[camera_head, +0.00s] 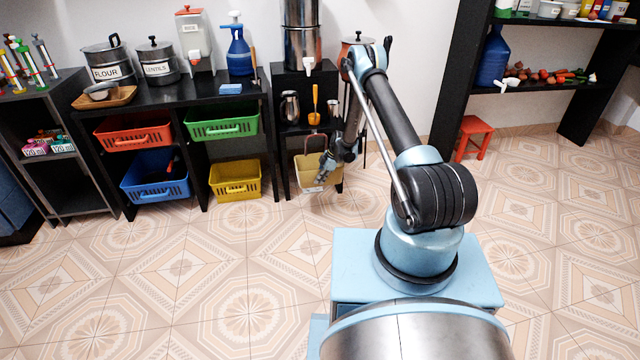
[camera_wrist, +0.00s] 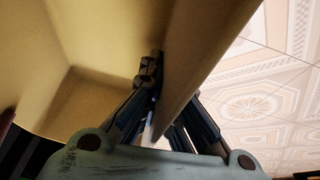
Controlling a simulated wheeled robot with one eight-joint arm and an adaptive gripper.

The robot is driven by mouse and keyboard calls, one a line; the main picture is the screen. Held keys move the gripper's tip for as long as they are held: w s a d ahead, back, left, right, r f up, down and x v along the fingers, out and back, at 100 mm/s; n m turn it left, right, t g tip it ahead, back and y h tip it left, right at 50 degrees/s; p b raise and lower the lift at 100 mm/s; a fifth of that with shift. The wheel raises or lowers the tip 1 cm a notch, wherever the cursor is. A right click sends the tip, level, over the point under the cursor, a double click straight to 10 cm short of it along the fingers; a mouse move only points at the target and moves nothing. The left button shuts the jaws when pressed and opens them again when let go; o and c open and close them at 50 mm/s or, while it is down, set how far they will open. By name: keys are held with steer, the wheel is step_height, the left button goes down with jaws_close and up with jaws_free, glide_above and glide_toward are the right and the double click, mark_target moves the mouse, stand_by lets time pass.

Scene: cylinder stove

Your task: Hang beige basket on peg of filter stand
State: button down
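The beige basket (camera_head: 332,182) is at the lower front of the black filter stand (camera_head: 292,82), with a thin reddish-brown handle arching above it. My gripper (camera_head: 325,170) is at its near rim. In the wrist view one wall of the beige basket (camera_wrist: 90,45) runs between my fingers (camera_wrist: 165,105). One finger is inside the basket and the other outside, and they look closed on the wall. The outer fingertip is hidden by the wall. The peg cannot be made out clearly, nor whether the handle is on it.
A steel filter stands on top of the stand; a steel jug (camera_head: 290,107) and an orange ladle (camera_head: 315,105) are on its shelf. A black rack with a yellow basket (camera_head: 235,181) and other baskets is at left. A red stool (camera_head: 474,138) is at right. The front floor is clear.

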steer(key=shift+w+a+f, duration=0.1)
steer(key=shift+w+a, duration=0.15)
steer(key=shift+w, duration=0.55)
steer(key=shift+w+a, duration=0.2)
steer(key=shift+w, duration=0.55)
steer(key=shift+w+a+f, duration=0.1)
steer(key=shift+w+a, duration=0.15)
steer(key=shift+w, duration=0.55)
steer(key=shift+w+a+f, duration=0.15)
steer(key=shift+w+f, duration=0.2)
steer(key=shift+w, duration=0.2)
steer(key=c, duration=1.7)
jaws_free()
